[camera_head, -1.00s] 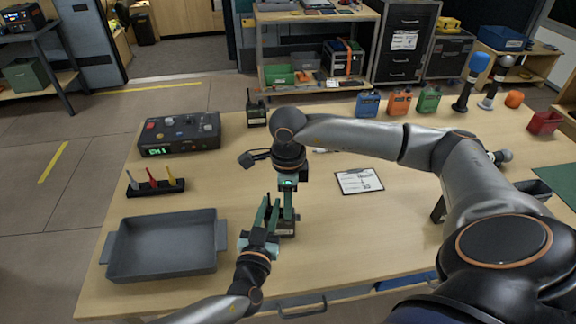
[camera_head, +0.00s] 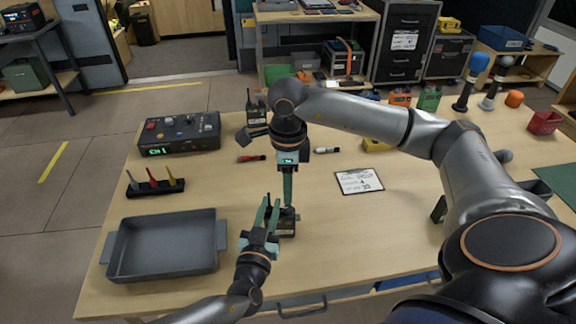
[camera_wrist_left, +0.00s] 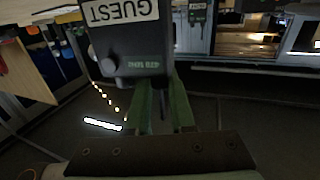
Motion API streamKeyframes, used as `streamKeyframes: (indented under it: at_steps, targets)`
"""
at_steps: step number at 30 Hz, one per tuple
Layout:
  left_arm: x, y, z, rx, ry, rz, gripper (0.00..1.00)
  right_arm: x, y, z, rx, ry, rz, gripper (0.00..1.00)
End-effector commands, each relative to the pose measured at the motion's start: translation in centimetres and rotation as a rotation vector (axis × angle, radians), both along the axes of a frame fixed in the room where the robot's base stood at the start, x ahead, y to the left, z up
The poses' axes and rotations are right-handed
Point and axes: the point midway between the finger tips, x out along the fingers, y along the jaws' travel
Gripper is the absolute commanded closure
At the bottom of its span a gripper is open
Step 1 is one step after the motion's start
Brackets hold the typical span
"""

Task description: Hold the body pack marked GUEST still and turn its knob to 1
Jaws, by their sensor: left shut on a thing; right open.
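The body pack marked GUEST (camera_head: 286,228) is a small dark box on the table, partly hidden by my grippers. In the left wrist view its white GUEST label (camera_wrist_left: 120,11) and dark body (camera_wrist_left: 140,42) show close up. A rounded grey part (camera_wrist_left: 108,66) shows at its edge; I cannot tell whether it is the knob. My left gripper (camera_head: 268,216) is shut on the pack from the left; its green fingers (camera_wrist_left: 165,106) reach to it. My right gripper (camera_head: 288,204) is open and points down just above the pack. The knob's setting is not readable.
A second radio pack (camera_head: 256,109) stands behind, near a control box (camera_head: 180,134). A grey tray (camera_head: 163,268) and a rack of coloured plugs (camera_head: 155,186) are left. A red marker (camera_head: 251,158) and a clipboard (camera_head: 359,181) lie nearby.

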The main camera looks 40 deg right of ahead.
Motion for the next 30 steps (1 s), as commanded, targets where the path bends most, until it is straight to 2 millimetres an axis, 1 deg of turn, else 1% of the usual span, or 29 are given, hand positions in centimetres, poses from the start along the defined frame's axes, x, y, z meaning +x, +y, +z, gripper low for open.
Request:
streamKeyframes:
  at_steps: [4,14,15,21,23,24,30]
  targets:
    - [-0.01,-0.01,-0.01,0.0,0.0,0.0,1.0,-0.04,-0.01,0.56,-0.001,0.001,0.0,0.59]
    - [-0.01,-0.01,-0.01,0.0,0.0,0.0,1.0,-0.03,-0.02,0.58,-0.001,0.001,0.0,0.59]
    - [-0.01,-0.01,-0.01,0.0,0.0,0.0,0.74,-0.03,-0.02,0.58,-0.001,0.001,0.0,0.59]
    - [0.0,0.0,0.0,0.0,0.0,0.0,0.51,-0.03,-0.02,0.57,-0.001,0.001,0.0,0.59]
    - [-0.01,-0.01,0.0,0.0,0.0,0.0,0.44,-0.03,-0.02,0.57,-0.001,0.001,0.0,0.59]
    - [-0.01,-0.01,-0.01,0.0,0.0,0.0,0.43,-0.03,-0.02,0.57,-0.001,0.001,0.0,0.59]
    - [-0.02,0.0,-0.01,0.0,0.0,-0.001,0.43,-0.02,-0.01,0.56,-0.001,0.001,0.0,0.59]
